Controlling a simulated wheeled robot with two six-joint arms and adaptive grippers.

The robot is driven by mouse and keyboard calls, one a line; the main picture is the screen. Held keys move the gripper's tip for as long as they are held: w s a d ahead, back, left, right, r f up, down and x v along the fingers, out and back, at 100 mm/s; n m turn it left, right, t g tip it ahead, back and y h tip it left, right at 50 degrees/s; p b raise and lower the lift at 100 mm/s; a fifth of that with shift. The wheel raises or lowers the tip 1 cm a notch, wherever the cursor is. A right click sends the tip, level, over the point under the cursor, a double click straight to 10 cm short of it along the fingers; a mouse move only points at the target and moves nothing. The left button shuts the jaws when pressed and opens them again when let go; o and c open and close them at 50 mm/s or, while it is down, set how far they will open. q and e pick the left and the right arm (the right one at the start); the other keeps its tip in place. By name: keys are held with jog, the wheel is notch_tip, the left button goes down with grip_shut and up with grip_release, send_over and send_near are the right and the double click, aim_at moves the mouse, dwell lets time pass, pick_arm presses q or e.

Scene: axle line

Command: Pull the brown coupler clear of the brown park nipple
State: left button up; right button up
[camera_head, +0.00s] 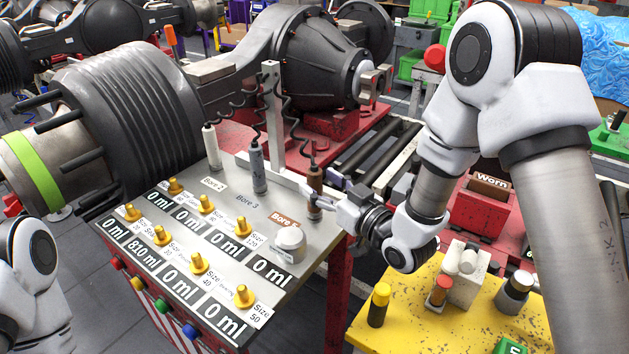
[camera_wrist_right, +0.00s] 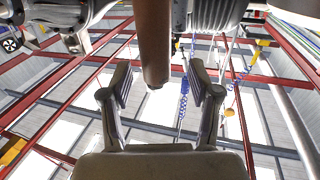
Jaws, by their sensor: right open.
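The brown coupler (camera_head: 315,190) stands upright at the back right of the grey console, by the brown "Bore" label, with a dark coiled hose rising from its top. The brown park nipple cannot be made out beneath it. My right gripper (camera_head: 322,197) reaches in from the right at the coupler's height. In the right wrist view my right gripper (camera_wrist_right: 160,82) is open, and the brown coupler (camera_wrist_right: 154,45) shows between and beyond the fingertips. Contact with the fingers cannot be told. My left arm shows at the lower left; its gripper is out of view.
A grey coupler (camera_head: 258,168) and a white coupler (camera_head: 212,147) stand left along the console (camera_head: 222,222). A grey post (camera_head: 272,105) rises behind. A round metal knob (camera_head: 290,240) and several brass fittings are in front. A yellow table (camera_head: 405,325) stands right.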

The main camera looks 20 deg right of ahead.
aim_at(320, 183)
jog(key=w, duration=0.3)
jog(key=shift+w+a+f, duration=0.1)
jog(key=shift+a+f, duration=0.2)
jog(key=shift+r, duration=0.1)
jog(key=shift+s+r, duration=0.1)
jog(key=shift+s, duration=0.2)
jog(key=c, duration=0.4)
grip_shut()
pick_arm(q)
jog(key=shift+w+d+r, duration=0.1)
jog(key=shift+w+r, duration=0.15)
jog(key=shift+r, duration=0.2)
